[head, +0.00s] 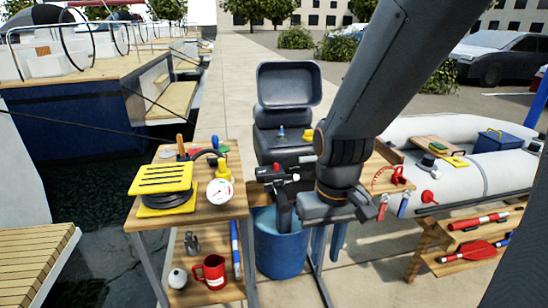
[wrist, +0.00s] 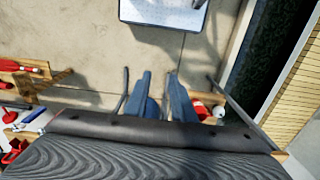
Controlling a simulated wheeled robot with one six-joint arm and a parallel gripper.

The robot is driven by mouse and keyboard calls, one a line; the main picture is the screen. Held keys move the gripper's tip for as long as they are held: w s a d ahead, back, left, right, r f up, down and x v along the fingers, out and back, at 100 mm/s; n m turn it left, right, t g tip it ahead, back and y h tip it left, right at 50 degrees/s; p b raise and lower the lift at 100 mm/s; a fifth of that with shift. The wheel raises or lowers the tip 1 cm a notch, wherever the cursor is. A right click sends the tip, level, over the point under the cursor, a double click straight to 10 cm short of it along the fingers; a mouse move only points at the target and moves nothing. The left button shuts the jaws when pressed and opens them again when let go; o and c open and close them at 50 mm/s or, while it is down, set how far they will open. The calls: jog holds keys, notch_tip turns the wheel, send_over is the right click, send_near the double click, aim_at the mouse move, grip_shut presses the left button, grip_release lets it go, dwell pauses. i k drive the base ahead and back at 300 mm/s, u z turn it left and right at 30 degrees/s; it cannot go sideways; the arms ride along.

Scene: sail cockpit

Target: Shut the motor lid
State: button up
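The black outboard motor (head: 283,145) stands at the centre of the head view, with its lower part in a blue bucket. Its lid (head: 289,84) is raised and tilted back behind the body, showing its hollow inside. My gripper (head: 328,256) hangs to the right of the bucket, in front of and below the motor, with its blue fingers pointing down. It is apart from the lid. In the wrist view my gripper (wrist: 159,78) has its fingers parted, with nothing held between them. My arm hides part of the motor's right side.
A wooden stand (head: 215,212) at left carries a yellow-framed reel, a gauge and a red mug. The blue bucket (head: 281,251) sits below the motor. A grey inflatable boat (head: 490,172) and a low bench (head: 455,240) lie at right. Paved ground is open behind the motor.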

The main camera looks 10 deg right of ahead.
aim_at(283, 84)
jog(key=z, duration=1.65)
jog(key=i, duration=0.75)
jog(key=u, duration=1.3)
